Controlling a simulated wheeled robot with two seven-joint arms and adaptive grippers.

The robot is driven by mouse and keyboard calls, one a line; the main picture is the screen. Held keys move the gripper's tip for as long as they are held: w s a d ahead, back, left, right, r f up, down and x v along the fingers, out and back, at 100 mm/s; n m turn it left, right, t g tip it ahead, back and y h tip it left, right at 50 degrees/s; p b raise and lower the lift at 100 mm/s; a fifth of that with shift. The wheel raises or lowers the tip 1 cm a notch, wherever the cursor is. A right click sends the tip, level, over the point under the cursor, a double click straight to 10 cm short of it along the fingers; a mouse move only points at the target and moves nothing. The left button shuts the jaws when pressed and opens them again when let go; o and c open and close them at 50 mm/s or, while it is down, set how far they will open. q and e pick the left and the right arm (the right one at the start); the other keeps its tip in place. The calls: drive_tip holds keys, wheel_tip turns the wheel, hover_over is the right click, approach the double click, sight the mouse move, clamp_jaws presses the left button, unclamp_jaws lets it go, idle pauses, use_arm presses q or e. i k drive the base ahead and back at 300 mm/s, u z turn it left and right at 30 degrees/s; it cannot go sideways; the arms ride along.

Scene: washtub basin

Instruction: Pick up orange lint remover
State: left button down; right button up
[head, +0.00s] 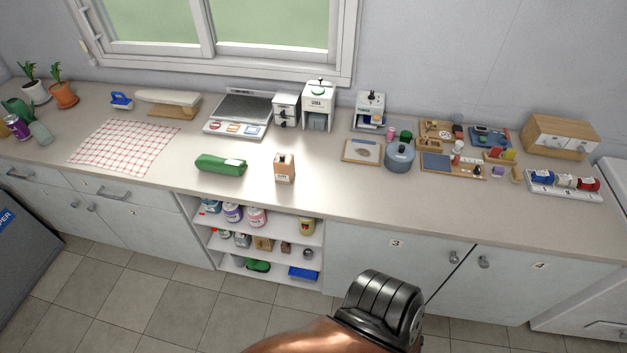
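I cannot make out an orange lint remover for certain in the head view. Small orange, red and yellow items (503,154) sit among the clutter on the right part of the counter (330,200), too small to identify. Neither gripper is in view. Only a dark ribbed part and a copper-coloured link of my own arm show at the bottom centre, in front of the lower cabinets.
A green bundle (220,165) and a small box (284,168) stand mid-counter. A checked cloth (125,147) lies left; a blue-grey pot (399,158) and wooden drawer box (561,136) stand right. Open shelves (262,240) below hold jars. Bare counter lies along the front.

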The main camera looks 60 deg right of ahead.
sight(284, 170)
drive_tip(key=k, duration=0.4)
drive_tip(key=z, duration=0.75)
